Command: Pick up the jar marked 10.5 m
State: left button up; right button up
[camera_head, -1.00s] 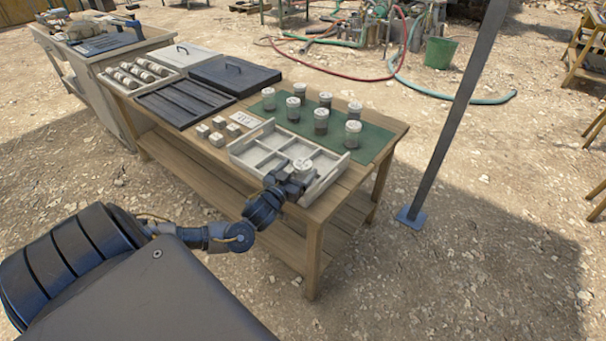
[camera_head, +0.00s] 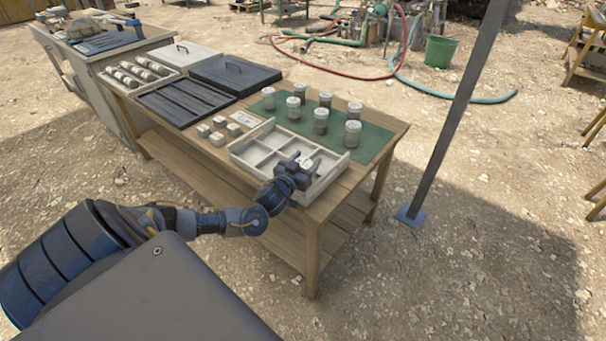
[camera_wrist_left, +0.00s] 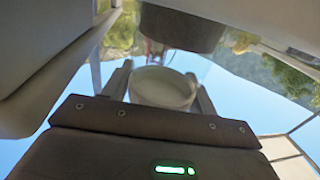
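Several clear jars with white lids and dark contents stand upright on the green mat (camera_head: 375,141), among them a front right jar (camera_head: 352,133) and a middle jar (camera_head: 321,120). Their markings are too small to read. My left gripper (camera_head: 300,168) is over the right-hand part of the pale divided tray (camera_head: 245,165). A jar (camera_wrist_left: 163,88) with a round pale end lies between its two fingers in the left wrist view. In the head view only a small white part of this jar (camera_head: 307,164) shows. My right gripper is not in view.
Small pale blocks (camera_head: 218,139) and a white card (camera_head: 243,118) lie left of the tray. A dark ridged tray (camera_head: 185,101), a dark lidded box (camera_head: 235,75) and a tray of cores (camera_head: 137,73) stand further left. A grey post (camera_head: 455,115) stands right of the table.

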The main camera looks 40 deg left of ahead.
pick_arm(q)
jog(key=c, duration=0.9)
jog(key=shift+r, duration=0.25)
jog(key=shift+r, duration=0.3)
notch_tip(320, 180, up, 3)
jog(key=shift+s+a+f, duration=0.1)
jog(key=shift+f, duration=0.1)
jog(key=s+a+r, duration=0.4)
jog(key=s+r, duration=0.5)
jog(key=s, duration=0.3)
jog(key=shift+s+a+r, duration=0.25)
jog(key=shift+s+a, duration=0.15)
